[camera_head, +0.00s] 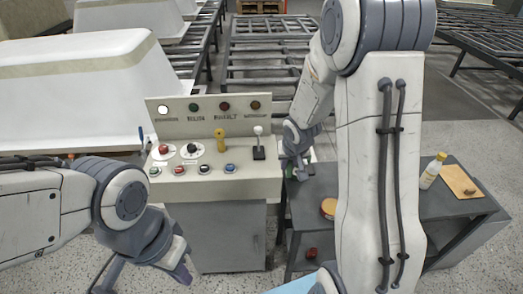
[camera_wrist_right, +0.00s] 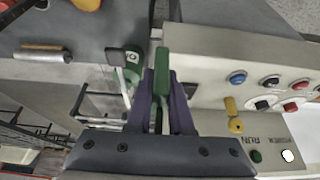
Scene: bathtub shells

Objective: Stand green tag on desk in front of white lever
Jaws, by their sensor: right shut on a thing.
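My right gripper (camera_wrist_right: 162,95) is shut on a green tag (camera_wrist_right: 162,65), which sticks out past the purple fingers in the right wrist view. In the head view, my right gripper (camera_head: 298,168) is beside the right edge of the control desk (camera_head: 240,186), and only a small bit of green shows there. The white lever (camera_head: 258,143) stands upright on a black base near the desk's right end. My left gripper (camera_head: 150,258) is low at the left, apart from the desk; its fingertips are unclear.
A yellow lever (camera_head: 220,140) stands left of the white one, with several coloured buttons along the desk front. A grey table (camera_head: 460,215) at the right holds a bottle (camera_head: 432,171) and a wooden board (camera_head: 459,181). Another green labelled piece (camera_wrist_right: 128,57) shows in the right wrist view.

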